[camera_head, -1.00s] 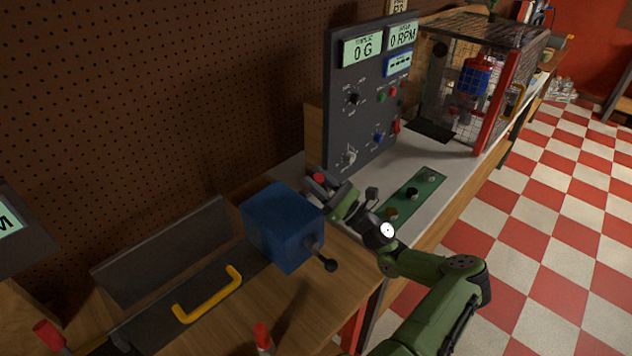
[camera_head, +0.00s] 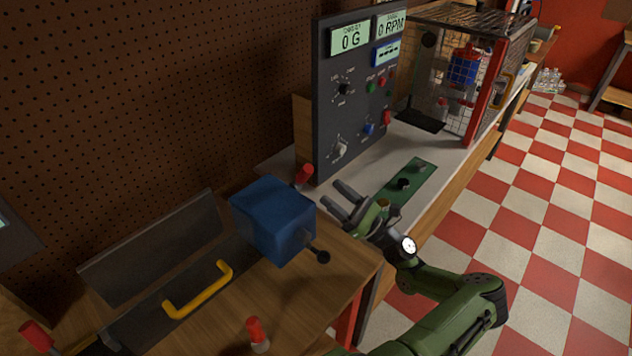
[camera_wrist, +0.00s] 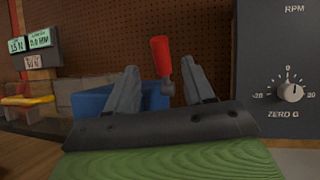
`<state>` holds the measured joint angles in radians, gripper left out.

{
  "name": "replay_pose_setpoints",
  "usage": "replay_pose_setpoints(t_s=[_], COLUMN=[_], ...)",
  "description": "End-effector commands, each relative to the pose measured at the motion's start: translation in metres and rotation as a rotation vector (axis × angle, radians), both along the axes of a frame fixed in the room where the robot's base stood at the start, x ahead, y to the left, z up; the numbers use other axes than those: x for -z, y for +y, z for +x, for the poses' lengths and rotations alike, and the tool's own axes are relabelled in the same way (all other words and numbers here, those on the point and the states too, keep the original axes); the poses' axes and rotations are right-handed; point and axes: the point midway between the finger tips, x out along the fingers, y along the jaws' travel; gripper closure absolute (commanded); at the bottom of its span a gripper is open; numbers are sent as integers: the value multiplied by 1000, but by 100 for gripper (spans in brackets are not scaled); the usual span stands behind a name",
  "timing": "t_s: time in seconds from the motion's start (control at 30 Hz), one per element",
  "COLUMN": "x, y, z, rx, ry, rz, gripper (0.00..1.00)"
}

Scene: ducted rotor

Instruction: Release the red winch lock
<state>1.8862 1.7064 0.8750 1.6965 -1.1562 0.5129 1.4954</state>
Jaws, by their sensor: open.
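A red-handled lever (camera_head: 303,175) stands upright, tilted slightly, behind the far right edge of a blue box (camera_head: 272,218). I take it to be the winch lock. My gripper (camera_head: 338,198) is open and empty, to the right of the lever and apart from it, with its fingers pointing toward the box. In the wrist view, the red lever (camera_wrist: 160,58) rises between my two open fingers (camera_wrist: 160,85), beyond the palm. The blue box (camera_wrist: 92,102) shows behind the left finger there. The lever's base is partly hidden.
A black-knobbed crank (camera_head: 322,256) sticks out of the box. Two other red handles (camera_head: 257,331) (camera_head: 36,337) and a yellow handle (camera_head: 198,290) are near the front. A control panel (camera_head: 335,100) stands behind; a green plate (camera_head: 408,185) lies on the bench.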

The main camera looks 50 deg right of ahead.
Motion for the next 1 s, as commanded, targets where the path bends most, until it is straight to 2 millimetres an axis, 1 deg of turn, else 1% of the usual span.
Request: replay_pose_setpoints(t_s=[0.03, 0.1, 0.2, 0.3, 0.4, 1.0], x=[10, 19, 27, 32, 33, 32], y=[-4, -8, -12, -13, -14, -14], z=[-12, -27, -43, -51, -54, -54], rx=[6, 4, 3, 0, -1, -1], ry=[-1, 1, -1, 0, 0, 0], rz=[0, 1, 0, 0, 0, -1], gripper=[47, 47, 47, 47, 47, 47])
